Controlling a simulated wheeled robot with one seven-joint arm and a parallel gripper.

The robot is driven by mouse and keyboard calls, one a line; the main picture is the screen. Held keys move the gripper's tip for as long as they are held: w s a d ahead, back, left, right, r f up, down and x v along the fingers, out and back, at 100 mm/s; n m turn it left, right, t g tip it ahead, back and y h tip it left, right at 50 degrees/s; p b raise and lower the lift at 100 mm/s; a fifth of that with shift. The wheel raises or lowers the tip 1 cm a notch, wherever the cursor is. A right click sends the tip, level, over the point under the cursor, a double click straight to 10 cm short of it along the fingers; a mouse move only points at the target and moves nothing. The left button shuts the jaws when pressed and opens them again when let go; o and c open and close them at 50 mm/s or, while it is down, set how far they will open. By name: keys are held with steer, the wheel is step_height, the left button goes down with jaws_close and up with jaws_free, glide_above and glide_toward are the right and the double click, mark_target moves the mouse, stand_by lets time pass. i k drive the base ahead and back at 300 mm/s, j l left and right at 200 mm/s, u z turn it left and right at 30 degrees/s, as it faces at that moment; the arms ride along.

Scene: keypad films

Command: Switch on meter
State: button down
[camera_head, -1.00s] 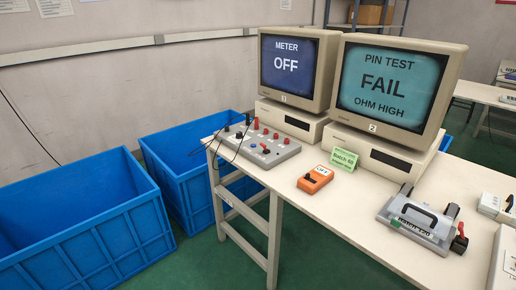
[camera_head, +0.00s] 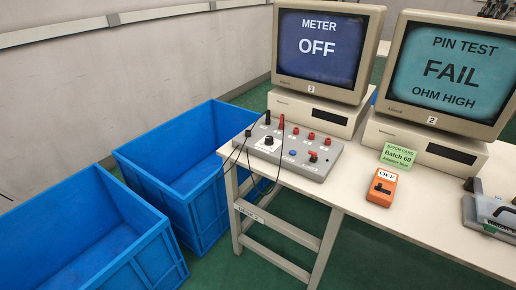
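An orange handheld device (camera_head: 381,188) with a label reading OFF lies on the white table, in front of the green Batch 60 card. A monitor (camera_head: 317,50) at the table's left reads METER OFF on a dark blue screen. My gripper is not in view.
A second monitor (camera_head: 453,73) reads PIN TEST FAIL OHM HIGH. A green card (camera_head: 397,156) stands before it. A grey fixture (camera_head: 492,213) is cut off at the right. Blue crates (camera_head: 190,170) stand on the floor left of the table (camera_head: 430,228). The table's front middle is clear.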

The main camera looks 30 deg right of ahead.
mark_target(314, 154)
steer(key=i+j, duration=0.25)
steer(key=i, duration=0.15)
steer(key=i+j+u, duration=0.1)
steer(key=i+j, duration=0.2)
steer(key=i, duration=0.1)
